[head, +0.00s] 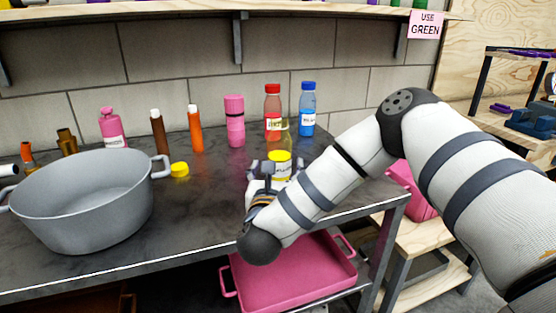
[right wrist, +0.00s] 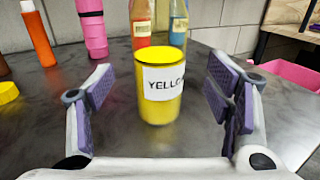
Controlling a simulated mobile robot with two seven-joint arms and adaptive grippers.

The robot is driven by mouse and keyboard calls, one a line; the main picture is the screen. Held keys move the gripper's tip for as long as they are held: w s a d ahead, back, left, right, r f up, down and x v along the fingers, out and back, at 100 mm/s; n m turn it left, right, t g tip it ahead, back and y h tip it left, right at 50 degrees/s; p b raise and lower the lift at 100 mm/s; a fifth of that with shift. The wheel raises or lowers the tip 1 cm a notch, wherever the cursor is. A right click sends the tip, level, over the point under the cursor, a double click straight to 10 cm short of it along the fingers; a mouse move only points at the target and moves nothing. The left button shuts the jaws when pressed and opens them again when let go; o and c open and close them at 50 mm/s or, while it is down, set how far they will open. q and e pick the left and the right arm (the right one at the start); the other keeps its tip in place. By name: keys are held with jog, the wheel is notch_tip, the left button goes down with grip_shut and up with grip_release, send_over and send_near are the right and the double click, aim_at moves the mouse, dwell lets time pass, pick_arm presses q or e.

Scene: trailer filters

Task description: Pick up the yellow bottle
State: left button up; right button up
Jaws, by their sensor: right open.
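The yellow bottle (head: 280,166) stands upright on the dark table, near its right end. In the right wrist view it is a short yellow cylinder (right wrist: 161,92) with a white label reading "YELLO". My right gripper (head: 268,165) is at the bottle, its lower part partly hidden by the gripper and arm. In the right wrist view my right gripper (right wrist: 163,95) is open, with one purple-padded finger on each side of the bottle and a gap on both sides. My left gripper is not in view.
A large grey pot (head: 85,205) stands at the left, with a yellow cap (head: 180,169) beside it. A red-capped bottle (head: 273,112), a blue-capped bottle (head: 308,110) and a pink bottle (head: 234,120) stand behind. A pink tray (head: 290,275) is below the table edge.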

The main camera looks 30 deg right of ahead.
aim_at(278, 164)
jog(key=x, duration=0.4)
jog(key=shift+w+f, duration=0.1)
jog(key=shift+f, duration=0.1)
jog(key=c, duration=1.5)
jog(key=shift+r, duration=0.15)
